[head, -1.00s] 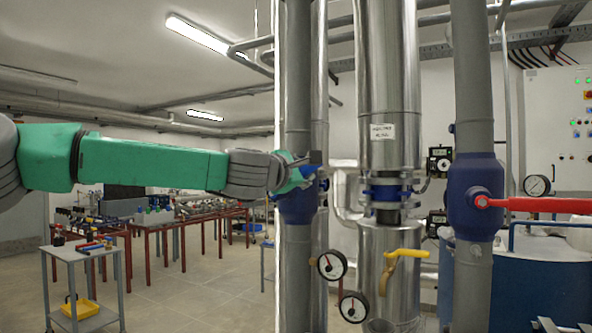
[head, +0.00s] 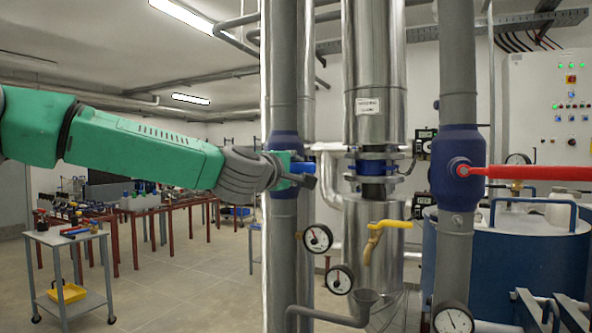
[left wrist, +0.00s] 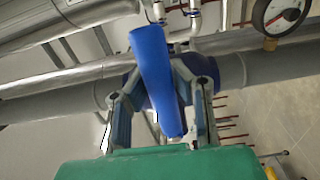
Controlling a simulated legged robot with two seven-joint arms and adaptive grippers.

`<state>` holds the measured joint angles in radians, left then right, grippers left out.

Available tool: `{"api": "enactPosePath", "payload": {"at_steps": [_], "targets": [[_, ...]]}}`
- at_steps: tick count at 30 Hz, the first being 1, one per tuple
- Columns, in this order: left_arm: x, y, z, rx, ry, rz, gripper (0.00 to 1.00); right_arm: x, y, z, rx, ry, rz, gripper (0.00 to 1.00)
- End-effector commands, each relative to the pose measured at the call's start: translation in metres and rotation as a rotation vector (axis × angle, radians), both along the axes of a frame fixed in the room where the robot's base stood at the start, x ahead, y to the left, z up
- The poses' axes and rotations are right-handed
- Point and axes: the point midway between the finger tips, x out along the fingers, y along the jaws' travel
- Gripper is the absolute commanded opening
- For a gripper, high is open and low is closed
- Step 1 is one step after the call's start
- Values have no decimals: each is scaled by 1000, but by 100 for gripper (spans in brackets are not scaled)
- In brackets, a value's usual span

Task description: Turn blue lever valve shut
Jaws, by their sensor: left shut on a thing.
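The blue lever (head: 303,168) belongs to a dark blue valve body (head: 284,143) on a grey vertical pipe. My left gripper (head: 300,176) is at the valve, shut on the lever. In the left wrist view the lever (left wrist: 152,65) stands long and slightly tilted between the two fingers of my left gripper (left wrist: 160,100). The valve body shows partly behind the fingers. In the head view the gripper covers part of the lever. Dark prongs at the bottom right edge of the head view look like the tips of my right gripper (head: 550,312); their opening is unclear.
A red lever (head: 520,172) sits on another blue valve at right. A yellow handle (head: 392,224) and gauges (head: 318,238) are right of the gripper's pipe. A blue tank (head: 530,250) stands at right. A grey cart (head: 70,238) stands on the floor at left.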

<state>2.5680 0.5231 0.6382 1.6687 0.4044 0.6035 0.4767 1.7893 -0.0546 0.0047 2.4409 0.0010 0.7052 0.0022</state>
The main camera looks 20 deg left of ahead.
Motion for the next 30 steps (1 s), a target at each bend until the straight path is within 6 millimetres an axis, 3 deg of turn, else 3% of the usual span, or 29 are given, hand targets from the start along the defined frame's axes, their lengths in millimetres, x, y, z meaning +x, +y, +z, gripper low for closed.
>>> {"api": "enactPosePath", "payload": {"at_steps": [1, 11, 12, 14, 24, 30], "targets": [[-1, -4, -12, 10, 19, -10, 0, 0, 0, -1, 0, 0, 0, 40], [0, -3, -13, 14, 21, -10, 0, 0, 0, -1, 0, 0, 0, 40], [0, -3, -13, 15, 21, -10, 27, 0, 0, -1, 0, 0, 0, 40], [0, -3, -12, 14, 20, -10, 42, 0, 0, -1, 0, 0, 0, 40], [-1, -1, -7, 9, 11, -6, 42, -2, 0, 0, 0, -2, 0, 40], [-31, 2, -5, 8, 7, -7, 42, -3, 0, 0, 0, -3, 0, 40]]}}
